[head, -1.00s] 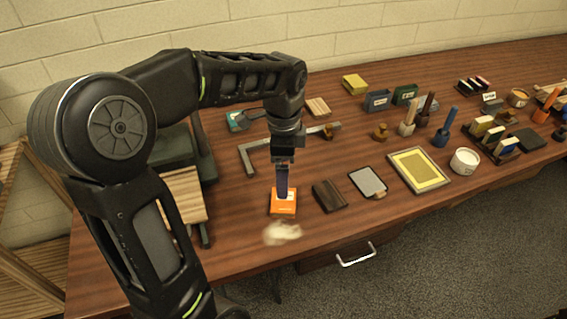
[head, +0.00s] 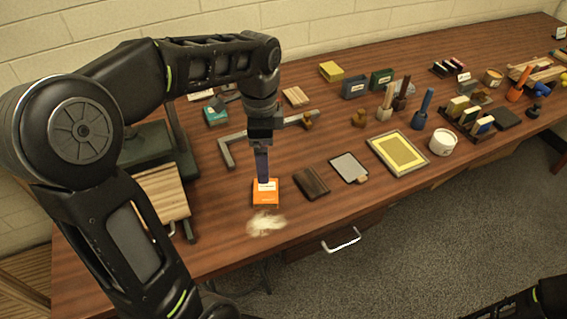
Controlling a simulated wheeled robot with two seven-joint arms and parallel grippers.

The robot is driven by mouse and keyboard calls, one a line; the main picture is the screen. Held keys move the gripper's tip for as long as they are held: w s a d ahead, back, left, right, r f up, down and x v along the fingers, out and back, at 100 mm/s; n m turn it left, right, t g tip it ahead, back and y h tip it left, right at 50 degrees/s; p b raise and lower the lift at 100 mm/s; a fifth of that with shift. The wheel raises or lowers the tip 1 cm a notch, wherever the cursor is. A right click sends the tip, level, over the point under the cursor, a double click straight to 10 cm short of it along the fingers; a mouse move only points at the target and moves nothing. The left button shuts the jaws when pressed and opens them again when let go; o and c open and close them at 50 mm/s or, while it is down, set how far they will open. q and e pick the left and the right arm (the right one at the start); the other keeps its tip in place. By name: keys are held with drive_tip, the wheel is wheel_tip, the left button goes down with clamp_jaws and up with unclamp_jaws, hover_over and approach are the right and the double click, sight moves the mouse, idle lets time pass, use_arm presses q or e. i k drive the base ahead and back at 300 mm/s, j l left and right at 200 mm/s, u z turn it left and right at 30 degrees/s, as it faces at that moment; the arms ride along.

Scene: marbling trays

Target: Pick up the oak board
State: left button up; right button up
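No board is marked as oak. A small light-brown striped wooden board (head: 296,96) lies toward the back of the table, behind the grey metal square. A larger pale striped wooden board (head: 160,193) is at the left by the dark green press.
The grey metal square (head: 225,152) lies behind my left gripper. A pale fluffy clump (head: 266,223) is at the front edge. Bare tabletop lies around the small striped board.

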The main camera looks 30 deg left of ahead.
sight(312, 183)
drive_tip(key=k, duration=0.95)
